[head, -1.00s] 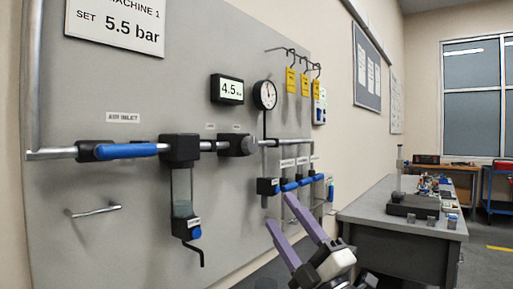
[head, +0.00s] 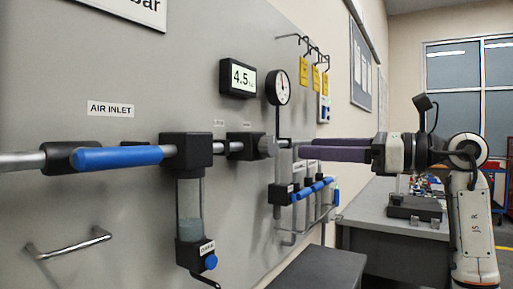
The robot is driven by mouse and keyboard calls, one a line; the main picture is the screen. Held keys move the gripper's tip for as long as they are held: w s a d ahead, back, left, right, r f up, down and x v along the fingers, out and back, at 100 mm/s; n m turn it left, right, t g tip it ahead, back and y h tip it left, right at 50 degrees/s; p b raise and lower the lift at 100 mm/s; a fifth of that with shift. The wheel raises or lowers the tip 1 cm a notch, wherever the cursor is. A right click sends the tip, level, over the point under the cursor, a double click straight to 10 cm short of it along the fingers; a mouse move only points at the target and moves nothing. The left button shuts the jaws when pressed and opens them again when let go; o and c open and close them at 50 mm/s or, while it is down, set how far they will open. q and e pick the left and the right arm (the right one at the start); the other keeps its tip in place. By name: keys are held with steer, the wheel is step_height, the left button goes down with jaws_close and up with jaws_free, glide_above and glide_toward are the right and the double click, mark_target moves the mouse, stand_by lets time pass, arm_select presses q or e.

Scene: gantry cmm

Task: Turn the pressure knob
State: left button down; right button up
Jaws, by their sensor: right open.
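The pressure knob (head: 267,147) is a grey round knob on the right end of the black regulator block (head: 243,146), on the air pipe of the grey wall panel. The digital display (head: 238,78) above it reads 4.5. My right gripper (head: 301,149) comes in level from the right, its two long purple fingers pointing left at the knob. The fingers are open and look empty. Their tips appear just right of the knob; I cannot tell whether they touch it. My left gripper is not in view.
A blue-handled valve (head: 117,157) and a filter bowl (head: 190,208) sit to the left. Small blue-handled valves (head: 312,188) lie below my fingers. A grey bench (head: 375,222) stands behind my right arm.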

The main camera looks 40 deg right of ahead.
mark_target(274, 146)
steer(key=p+x, duration=0.1)
steer(key=x, duration=0.3)
steer(key=p+x, duration=0.2)
steer(key=x, duration=0.2)
steer(key=shift+w+a+r, duration=0.15)
steer(key=shift+a+r, duration=0.05)
steer(key=shift+w+a, duration=0.1)
steer(key=shift+w, duration=0.2)
steer(key=shift+w+a+f, duration=0.1)
steer(key=shift+w, duration=0.1)
steer(key=c, duration=1.1)
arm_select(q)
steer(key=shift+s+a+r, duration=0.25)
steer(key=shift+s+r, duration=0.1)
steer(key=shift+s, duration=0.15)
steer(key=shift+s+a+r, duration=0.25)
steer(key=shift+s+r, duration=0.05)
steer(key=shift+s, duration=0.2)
